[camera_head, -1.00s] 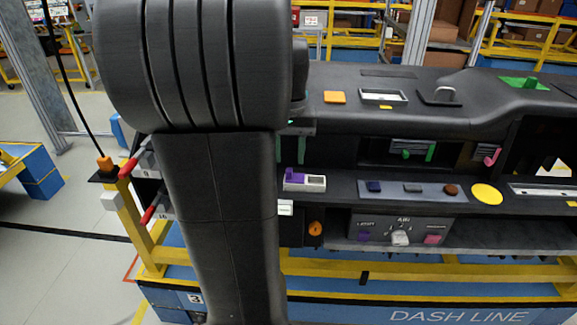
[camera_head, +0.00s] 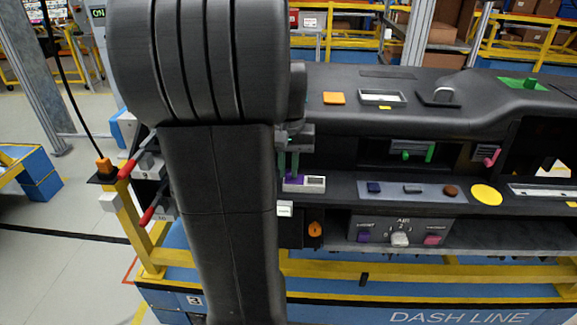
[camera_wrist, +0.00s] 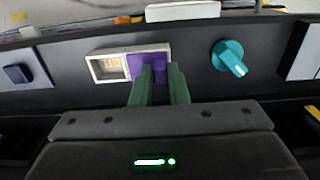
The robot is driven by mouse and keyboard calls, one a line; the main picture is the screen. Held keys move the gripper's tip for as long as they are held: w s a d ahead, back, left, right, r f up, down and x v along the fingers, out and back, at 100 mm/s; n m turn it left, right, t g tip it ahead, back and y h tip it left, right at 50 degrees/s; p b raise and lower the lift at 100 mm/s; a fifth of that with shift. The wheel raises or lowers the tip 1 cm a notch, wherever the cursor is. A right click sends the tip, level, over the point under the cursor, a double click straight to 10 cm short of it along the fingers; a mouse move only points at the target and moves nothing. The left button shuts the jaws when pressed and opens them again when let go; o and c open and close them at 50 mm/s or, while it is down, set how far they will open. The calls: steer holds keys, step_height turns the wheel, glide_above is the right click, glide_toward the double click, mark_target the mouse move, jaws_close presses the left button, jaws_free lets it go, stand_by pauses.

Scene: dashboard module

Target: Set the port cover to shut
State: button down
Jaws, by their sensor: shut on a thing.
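The port cover is a purple sliding piece (camera_head: 292,183) on a white port frame (camera_head: 315,190) on the dashboard ledge. In the head view it covers the left part of the frame, and the opening on the right is uncovered. In the wrist view the purple cover (camera_wrist: 135,62) is at the right of the white frame (camera_wrist: 93,66), with the open port and its gold-coloured contacts at the left. My gripper (camera_head: 288,174) has its green fingers down at the cover. In the wrist view the fingers (camera_wrist: 160,76) are closed around its purple tab, which they partly hide.
A teal knob (camera_wrist: 229,58) is beside the port in the wrist view. A panel with blue (camera_head: 374,187), grey and brown buttons lies to the right in the head view. An orange knob (camera_head: 315,229) is below. The dashboard overhang (camera_head: 340,135) rises behind.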

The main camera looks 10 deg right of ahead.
mark_target(306, 180)
steer(key=shift+s+d+p, duration=0.15)
steer(key=shift+s+d, duration=0.05)
steer(key=shift+d, duration=0.6)
steer(key=shift+s+d+p, duration=0.1)
steer(key=shift+s+d, duration=0.15)
steer(key=shift+d, duration=0.55)
steer(key=shift+s+d+p, duration=0.15)
steer(key=shift+s+d, duration=0.05)
steer(key=shift+d, duration=0.6)
steer(key=c, duration=1.4)
jaws_free()
step_height(306, 180, up, 14)
steer(key=shift+p, duration=0.35)
steer(key=shift+f, duration=0.15)
step_height(306, 180, down, 14)
steer(key=shift+r+b, duration=0.1)
steer(key=shift+b, duration=0.25)
steer(key=shift+w+a, duration=0.1)
steer(key=shift+a, duration=0.25)
